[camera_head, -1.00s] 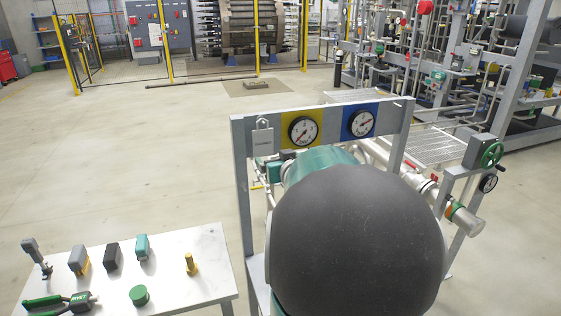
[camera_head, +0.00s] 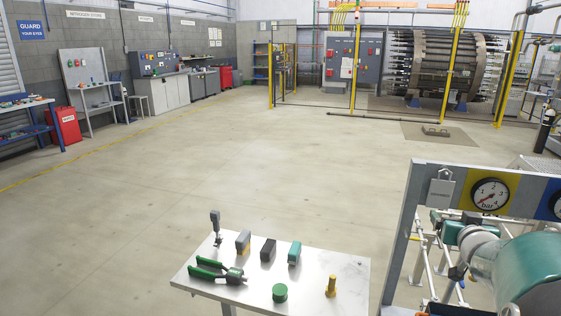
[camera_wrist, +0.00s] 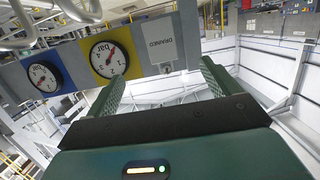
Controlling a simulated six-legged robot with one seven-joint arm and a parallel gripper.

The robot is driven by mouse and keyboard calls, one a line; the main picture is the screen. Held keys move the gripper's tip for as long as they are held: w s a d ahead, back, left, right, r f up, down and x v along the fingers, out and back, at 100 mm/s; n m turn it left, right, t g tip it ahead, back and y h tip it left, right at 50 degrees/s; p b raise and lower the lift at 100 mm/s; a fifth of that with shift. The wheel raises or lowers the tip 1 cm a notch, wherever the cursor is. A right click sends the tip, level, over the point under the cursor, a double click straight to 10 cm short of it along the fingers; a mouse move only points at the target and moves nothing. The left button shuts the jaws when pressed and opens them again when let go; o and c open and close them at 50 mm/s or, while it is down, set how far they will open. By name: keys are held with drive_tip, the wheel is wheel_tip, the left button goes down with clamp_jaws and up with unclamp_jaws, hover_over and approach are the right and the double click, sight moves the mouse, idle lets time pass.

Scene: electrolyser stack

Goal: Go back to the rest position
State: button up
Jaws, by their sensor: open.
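My gripper shows in the wrist view (camera_wrist: 160,90), with its two green ridged fingers spread apart and nothing between them. Beyond the fingers is the gauge panel (camera_wrist: 150,25), with a yellow-backed gauge (camera_wrist: 109,59), a blue-backed gauge (camera_wrist: 44,77) and a grey tag (camera_wrist: 163,50) on it. I cannot tell how far the fingers are from the panel. In the head view, part of my green and dark arm fills the lower right corner, in front of the pipes under the panel (camera_head: 450,172). The gripper's fingers are not clear there.
Yellow posts (camera_head: 450,65) guard the stack (camera_head: 455,65) at the back.

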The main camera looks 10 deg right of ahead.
drive_tip(key=w+a+r+g, duration=0.1)
drive_tip(key=a+g, duration=0.1)
drive_tip(key=a, duration=0.8)
drive_tip(key=s+a+f+n+g+y, duration=0.2)
drive_tip(key=s+a, duration=0.3)
drive_tip(key=a, duration=0.5)
drive_tip(key=s+a+f+n+g+y, duration=0.2)
drive_tip(key=s+a, duration=0.4)
drive_tip(key=a, duration=0.4)
drive_tip(key=s+a+f+n+g+y, duration=0.1)
drive_tip(key=s+a+y, duration=0.3)
drive_tip(key=a, duration=0.6)
drive_tip(key=shift+s+f+n+g, duration=0.4)
drive_tip(key=shift+s+f+n, duration=0.1)
drive_tip(key=shift+s+n, duration=0.15)
